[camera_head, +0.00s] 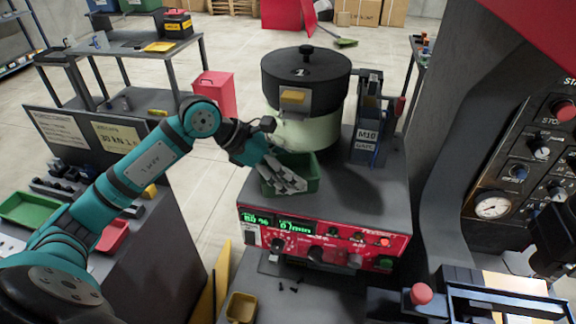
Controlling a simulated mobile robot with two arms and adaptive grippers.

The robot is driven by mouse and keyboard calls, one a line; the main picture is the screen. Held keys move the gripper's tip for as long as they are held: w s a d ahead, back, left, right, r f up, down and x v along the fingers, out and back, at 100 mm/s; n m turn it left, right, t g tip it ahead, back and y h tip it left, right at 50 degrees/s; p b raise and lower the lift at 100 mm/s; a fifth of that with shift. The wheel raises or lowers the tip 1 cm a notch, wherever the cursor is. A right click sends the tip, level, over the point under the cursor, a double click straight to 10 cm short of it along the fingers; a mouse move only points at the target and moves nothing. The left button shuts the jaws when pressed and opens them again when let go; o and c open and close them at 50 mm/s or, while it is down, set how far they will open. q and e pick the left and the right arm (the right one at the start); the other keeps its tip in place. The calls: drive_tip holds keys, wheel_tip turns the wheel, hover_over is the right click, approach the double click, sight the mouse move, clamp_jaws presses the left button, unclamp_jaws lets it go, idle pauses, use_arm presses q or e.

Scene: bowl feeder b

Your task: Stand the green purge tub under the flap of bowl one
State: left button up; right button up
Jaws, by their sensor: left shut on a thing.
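Bowl one (305,82), with a black lid marked 1 and a pale lower body, stands on the grey top of the feeder bench. Its yellow flap (293,97) faces me. The green purge tub (312,171) is at the foot of the bowl, roughly below the flap in the picture. My left gripper (285,180) is shut on the tub and hides much of its front and left side. I cannot tell whether the tub rests on the bench top. A dark part at the right edge (555,240) may be my right gripper; its fingers are not clear.
A blue-grey holder marked M10 (365,145) stands right of the bowl. The red control panel (325,240) lies in front. A yellow bin (241,307) is below it. A side table with a green tray (32,208) is at left. The bench top right of the tub is clear.

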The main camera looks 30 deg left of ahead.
use_arm(q)
drive_tip(key=shift+f+p, duration=0.3)
drive_tip(key=shift+f, duration=0.45)
use_arm(e)
drive_tip(key=shift+s+a+r, duration=0.15)
drive_tip(key=shift+r, duration=0.4)
use_arm(q)
drive_tip(key=shift+f, duration=0.1)
drive_tip(key=shift+f+b, duration=0.15)
drive_tip(key=shift+b, duration=0.15)
drive_tip(key=o, duration=1.1)
drive_tip(key=shift+o, duration=0.2)
use_arm(e)
drive_tip(key=shift+f, duration=0.15)
